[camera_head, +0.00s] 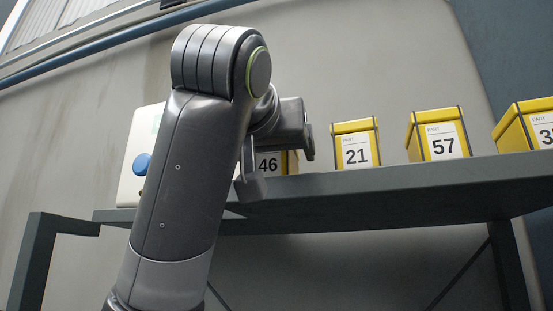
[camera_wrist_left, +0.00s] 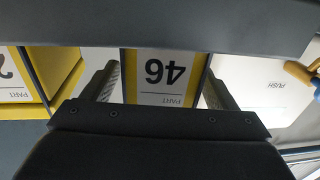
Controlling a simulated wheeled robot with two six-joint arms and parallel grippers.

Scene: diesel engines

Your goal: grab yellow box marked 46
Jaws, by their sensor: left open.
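The yellow box marked 46 (camera_head: 268,164) stands on the grey shelf (camera_head: 380,194), mostly hidden behind my left arm and gripper. My left gripper (camera_head: 279,158) is open in front of it. In the left wrist view, which is upside down, the white label of the box marked 46 (camera_wrist_left: 164,74) shows between the two fingers of the left gripper (camera_wrist_left: 160,88), one finger on each side. The fingers look apart from the box's sides, but I cannot tell how far they reach along it. My right gripper is in neither view.
Yellow boxes marked 21 (camera_head: 356,145), 57 (camera_head: 438,136) and one partly cut off (camera_head: 527,126) stand in a row to the right.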

